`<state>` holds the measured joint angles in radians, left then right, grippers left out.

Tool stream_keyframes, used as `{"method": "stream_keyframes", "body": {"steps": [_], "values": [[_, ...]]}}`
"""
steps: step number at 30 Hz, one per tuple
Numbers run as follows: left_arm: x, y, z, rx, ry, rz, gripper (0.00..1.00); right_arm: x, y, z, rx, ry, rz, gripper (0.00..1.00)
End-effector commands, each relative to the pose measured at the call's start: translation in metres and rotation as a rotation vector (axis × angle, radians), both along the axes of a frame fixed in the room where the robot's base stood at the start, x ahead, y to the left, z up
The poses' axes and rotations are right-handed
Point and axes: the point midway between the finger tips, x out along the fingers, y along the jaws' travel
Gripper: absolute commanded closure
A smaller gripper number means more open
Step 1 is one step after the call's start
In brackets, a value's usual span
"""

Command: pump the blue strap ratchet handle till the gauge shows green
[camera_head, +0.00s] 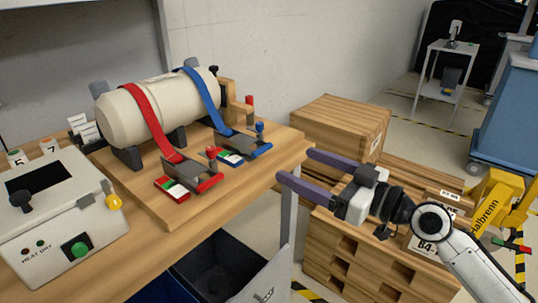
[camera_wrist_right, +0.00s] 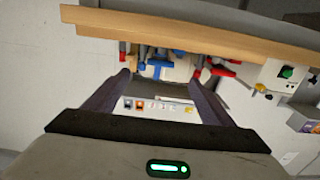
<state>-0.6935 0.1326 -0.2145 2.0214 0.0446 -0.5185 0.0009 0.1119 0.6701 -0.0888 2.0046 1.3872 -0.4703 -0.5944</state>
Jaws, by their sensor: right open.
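A cream cylinder (camera_head: 120,120) lies on a wooden board (camera_head: 180,213) with a red strap (camera_head: 155,120) and a blue strap (camera_head: 203,92) over it. The blue strap runs down to a grey ratchet with a blue handle (camera_head: 262,148); blue parts (camera_wrist_right: 155,70) also show in the right wrist view. Beside this ratchet is a small coloured gauge (camera_head: 230,157), too small to read. My right gripper (camera_head: 298,167) is open and empty, off the board's right edge, apart from the blue handle. Its fingers (camera_wrist_right: 162,78) frame the blue parts in the wrist view. My left gripper is not in view.
The red strap's ratchet (camera_head: 195,180) sits left of the blue one. A grey box with a green button (camera_head: 78,250) stands at the left front. Wooden crates (camera_head: 340,130) stand right of the table, behind and below my right gripper. A dark bin (camera_head: 225,265) is below.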

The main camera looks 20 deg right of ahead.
Motion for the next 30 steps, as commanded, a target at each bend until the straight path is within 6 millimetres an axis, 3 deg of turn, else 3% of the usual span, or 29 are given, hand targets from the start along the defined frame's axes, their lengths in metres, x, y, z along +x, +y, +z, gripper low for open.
{"method": "stream_keyframes", "body": {"steps": [15, 28, 30], "values": [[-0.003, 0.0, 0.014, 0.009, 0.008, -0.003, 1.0, 0.068, 0.051, 0.0, 0.003, 0.004, 0.0, 0.23], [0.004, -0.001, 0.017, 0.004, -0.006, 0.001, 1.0, 0.077, 0.058, -0.001, 0.001, 0.004, 0.0, 0.23], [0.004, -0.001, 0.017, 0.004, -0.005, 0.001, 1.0, 0.077, 0.058, -0.001, 0.001, 0.004, 0.0, 0.34]]}}
